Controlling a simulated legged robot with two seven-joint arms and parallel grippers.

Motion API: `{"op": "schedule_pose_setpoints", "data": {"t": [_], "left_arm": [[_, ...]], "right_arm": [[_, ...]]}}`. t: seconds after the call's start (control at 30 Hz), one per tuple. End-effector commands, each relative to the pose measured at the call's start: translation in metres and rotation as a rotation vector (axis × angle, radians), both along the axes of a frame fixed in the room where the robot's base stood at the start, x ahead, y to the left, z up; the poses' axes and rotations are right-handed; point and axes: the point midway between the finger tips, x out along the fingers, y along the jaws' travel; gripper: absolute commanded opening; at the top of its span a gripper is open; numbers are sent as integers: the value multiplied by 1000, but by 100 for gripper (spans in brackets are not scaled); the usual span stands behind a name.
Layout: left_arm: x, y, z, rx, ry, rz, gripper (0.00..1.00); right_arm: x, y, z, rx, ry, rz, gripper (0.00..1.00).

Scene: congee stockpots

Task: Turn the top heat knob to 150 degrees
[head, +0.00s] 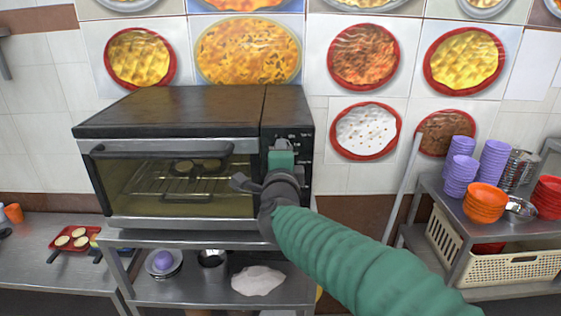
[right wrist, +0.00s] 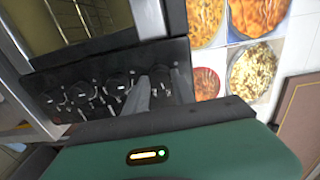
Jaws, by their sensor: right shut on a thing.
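The toaster oven (head: 190,110) stands on a metal stand, with its door closed and its dark control panel (head: 306,155) on the right. My right gripper (head: 282,150) is in front of the upper panel, and its body hides most of the knobs in the head view. In the right wrist view a row of black knobs shows, including a free knob (right wrist: 117,85). The right gripper (right wrist: 160,88) has its fingers around the top knob (right wrist: 160,75), at the right end of the row, and is shut on it. The knob's setting is too small to read. My left gripper is out of view.
A shelf (head: 160,290) under the oven holds bowls and a pale sack (head: 258,280). A rack at the right carries purple bowls (head: 461,170), orange bowls (head: 485,202) and a cream basket (head: 510,265). A red tray (head: 74,240) lies on the left counter.

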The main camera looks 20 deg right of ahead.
Motion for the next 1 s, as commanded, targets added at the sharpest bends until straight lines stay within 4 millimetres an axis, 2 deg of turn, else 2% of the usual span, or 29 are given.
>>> {"op": "schedule_pose_setpoints", "data": {"t": [0.03, 0.53, 0.57, 0.7, 1.0], "left_arm": [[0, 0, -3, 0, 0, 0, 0], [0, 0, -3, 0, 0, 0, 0], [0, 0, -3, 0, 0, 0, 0], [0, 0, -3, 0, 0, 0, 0], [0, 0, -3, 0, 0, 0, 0]], "right_arm": [[0, 0, -5, 9, 3, 1, 0], [0, 0, -5, 28, 2, 2, 0], [0, 0, -5, 28, 2, 2, 32], [0, 0, -4, 27, 0, 1, 50], [-1, 0, -2, 27, -4, 1, 52]]}}
